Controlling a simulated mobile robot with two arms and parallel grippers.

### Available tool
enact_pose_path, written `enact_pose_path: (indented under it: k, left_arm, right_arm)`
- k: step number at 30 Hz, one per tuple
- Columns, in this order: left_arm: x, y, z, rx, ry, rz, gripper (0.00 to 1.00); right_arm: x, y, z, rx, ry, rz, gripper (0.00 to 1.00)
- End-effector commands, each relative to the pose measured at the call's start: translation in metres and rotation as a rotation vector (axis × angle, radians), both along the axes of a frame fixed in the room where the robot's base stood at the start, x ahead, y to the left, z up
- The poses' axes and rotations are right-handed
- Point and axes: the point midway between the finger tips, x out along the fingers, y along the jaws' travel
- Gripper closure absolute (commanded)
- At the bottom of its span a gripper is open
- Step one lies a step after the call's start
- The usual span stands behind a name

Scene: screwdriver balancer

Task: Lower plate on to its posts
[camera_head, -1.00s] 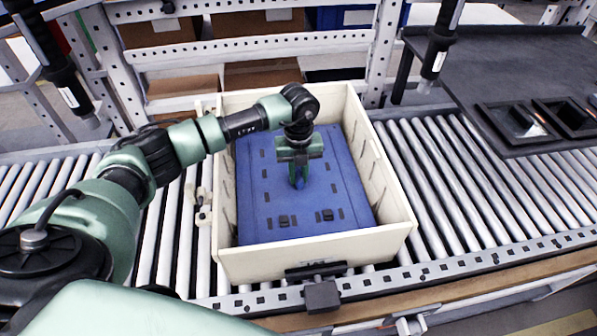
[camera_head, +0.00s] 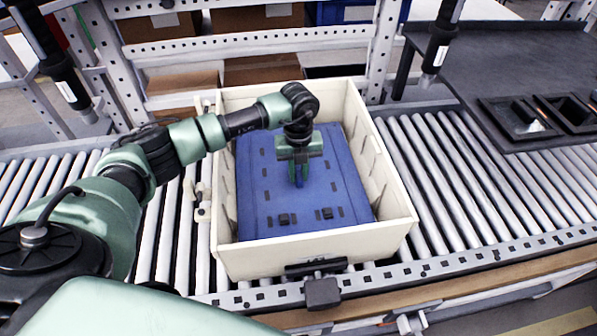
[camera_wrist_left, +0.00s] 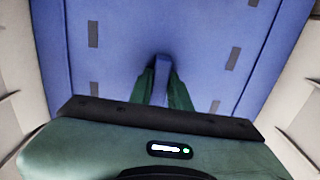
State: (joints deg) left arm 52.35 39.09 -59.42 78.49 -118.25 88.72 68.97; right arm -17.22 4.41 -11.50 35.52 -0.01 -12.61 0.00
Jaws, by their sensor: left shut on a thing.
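The blue plate (camera_head: 270,195) lies roughly level inside a cream crate (camera_head: 310,244), with dark slots and small dark blocks on its face. It fills most of the crate's inside. My left gripper (camera_head: 299,182) is shut on the plate's upright blue handle near the middle, and the plate's face also shows in the left wrist view (camera_wrist_left: 120,60). In that view the green fingers stand on both sides of the handle (camera_wrist_left: 161,78). The posts are hidden, so I cannot tell whether the plate touches them. My right gripper is out of view.
The crate stands on a roller conveyor (camera_head: 450,170), with bare rollers on both sides. A dark table with black trays (camera_head: 520,118) is at the right. Screwdrivers hang at the upper left (camera_head: 68,85) and upper right (camera_head: 440,45). A perforated metal frame (camera_head: 260,46) stands behind.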

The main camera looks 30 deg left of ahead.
Motion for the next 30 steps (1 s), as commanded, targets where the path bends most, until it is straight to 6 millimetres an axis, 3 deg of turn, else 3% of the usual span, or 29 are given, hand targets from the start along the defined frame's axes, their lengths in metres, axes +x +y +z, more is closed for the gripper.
enact_pose_path:
  k: [25,26,27,28,30]
  left_arm:
    - [0.0020,0.0001,-0.0034,-0.001,-0.006,0.000,1.00]
    - [0.0021,0.0002,-0.0033,-0.001,-0.006,0.001,0.79]
    - [0.0022,0.0002,-0.0032,-0.001,-0.007,0.001,0.68]
    - [0.0022,0.0003,-0.0032,-0.001,-0.006,0.001,0.60]
    - [0.0016,0.0001,-0.0039,-0.001,-0.004,0.000,0.57]
  right_arm:
    - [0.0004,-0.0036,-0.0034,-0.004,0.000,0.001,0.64]
    - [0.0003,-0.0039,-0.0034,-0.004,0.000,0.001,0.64]
    - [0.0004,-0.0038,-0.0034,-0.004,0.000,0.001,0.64]
    - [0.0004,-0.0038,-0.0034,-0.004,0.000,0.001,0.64]
    - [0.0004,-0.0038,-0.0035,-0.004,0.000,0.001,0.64]
